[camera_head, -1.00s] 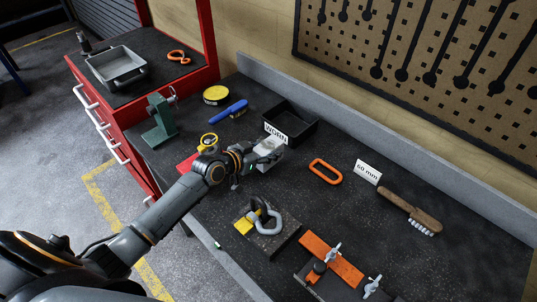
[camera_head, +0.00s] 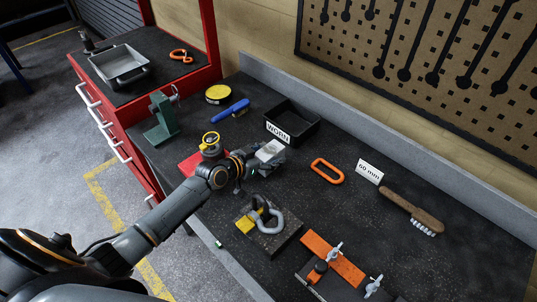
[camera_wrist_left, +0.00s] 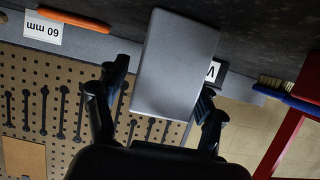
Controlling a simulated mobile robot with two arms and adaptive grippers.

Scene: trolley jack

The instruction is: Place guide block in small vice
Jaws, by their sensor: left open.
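A pale grey block (camera_head: 271,150), apparently the guide block, is at my left gripper (camera_head: 264,161), near the front of the black bin. In the left wrist view the grey block (camera_wrist_left: 175,65) lies between the two spread fingers of my left gripper (camera_wrist_left: 163,100). The gripper is open; I cannot tell whether a finger touches the block. A green device (camera_head: 160,119), apparently the small vice, stands at the bench's left end. My right gripper is not in view.
A black bin (camera_head: 307,131) labelled WORN stands behind the block. An orange ring (camera_head: 327,172), a "60 mm" card (camera_head: 369,172) and a brush (camera_head: 410,209) lie right. A shackle (camera_head: 267,219) on a dark block and an orange fixture (camera_head: 333,258) are in front. A red part (camera_head: 190,164) lies left.

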